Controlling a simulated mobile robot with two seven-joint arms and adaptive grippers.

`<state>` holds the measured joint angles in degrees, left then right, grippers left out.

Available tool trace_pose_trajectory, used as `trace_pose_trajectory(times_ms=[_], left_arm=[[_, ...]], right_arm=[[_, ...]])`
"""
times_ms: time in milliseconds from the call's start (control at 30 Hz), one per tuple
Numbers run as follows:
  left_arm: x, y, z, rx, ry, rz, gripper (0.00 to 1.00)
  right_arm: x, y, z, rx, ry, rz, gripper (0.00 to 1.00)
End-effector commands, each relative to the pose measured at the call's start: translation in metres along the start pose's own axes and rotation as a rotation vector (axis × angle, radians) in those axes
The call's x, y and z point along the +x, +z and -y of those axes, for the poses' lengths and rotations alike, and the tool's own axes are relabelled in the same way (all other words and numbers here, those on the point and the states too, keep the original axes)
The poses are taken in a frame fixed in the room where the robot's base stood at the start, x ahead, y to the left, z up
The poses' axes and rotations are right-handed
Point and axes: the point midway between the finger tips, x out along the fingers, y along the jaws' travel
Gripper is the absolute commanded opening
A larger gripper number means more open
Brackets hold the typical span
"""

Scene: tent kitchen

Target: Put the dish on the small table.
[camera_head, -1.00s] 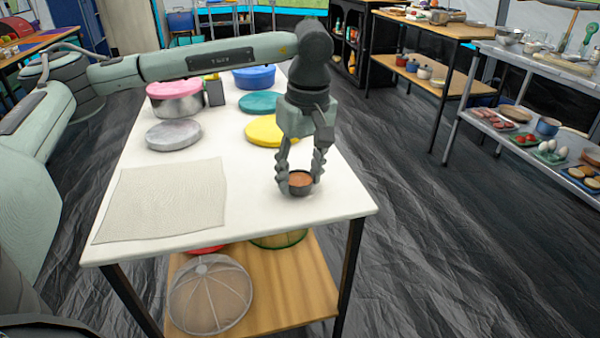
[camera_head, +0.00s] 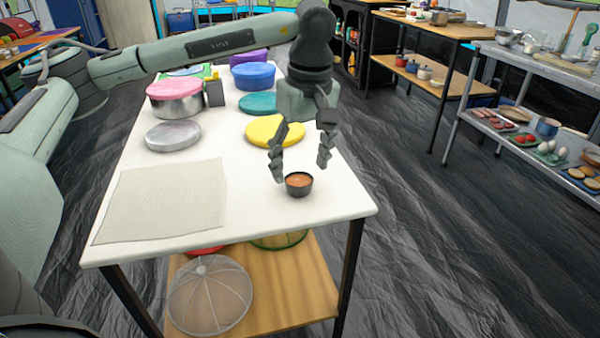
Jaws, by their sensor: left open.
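The dish (camera_head: 299,184) is a small dark round bowl with orange-brown contents. It stands upright on the white top of the small table (camera_head: 260,220), near the front right corner. My left gripper (camera_head: 302,174) is open above and around the back of the dish. Its left finger reaches down beside the dish, and its right finger is raised clear of the rim. Nothing is held between the fingers. My right gripper is not in view.
A pale cloth (camera_head: 165,200) lies at the table's front left. A grey lid (camera_head: 173,135), a yellow lid (camera_head: 275,131), a teal lid (camera_head: 258,103) and pots stand farther back. A mesh food cover (camera_head: 210,295) rests on the lower shelf. Shelves with food stand right.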

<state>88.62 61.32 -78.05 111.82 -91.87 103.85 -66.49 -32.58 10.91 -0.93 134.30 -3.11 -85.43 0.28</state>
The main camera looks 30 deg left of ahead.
Motion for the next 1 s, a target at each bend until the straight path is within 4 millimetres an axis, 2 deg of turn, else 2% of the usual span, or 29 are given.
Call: trace_pose_trajectory(times_ms=[33,200,400,600,1000], left_arm=[[-0.013,0.0,-0.002,0.0,0.006,-0.001,0.67],[-0.05,0.0,-0.001,0.001,0.005,0.0,0.67],[-0.082,0.0,-0.001,0.001,0.002,-0.001,0.67],[-0.092,0.0,-0.001,0.002,0.001,0.0,0.67],[-0.091,0.0,0.0,0.001,0.0,0.0,0.67]], right_arm=[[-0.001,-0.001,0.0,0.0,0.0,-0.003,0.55],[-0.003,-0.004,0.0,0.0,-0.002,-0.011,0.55],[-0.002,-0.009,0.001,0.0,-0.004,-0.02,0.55],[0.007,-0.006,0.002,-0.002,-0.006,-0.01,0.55],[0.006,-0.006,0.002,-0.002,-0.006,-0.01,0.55]])
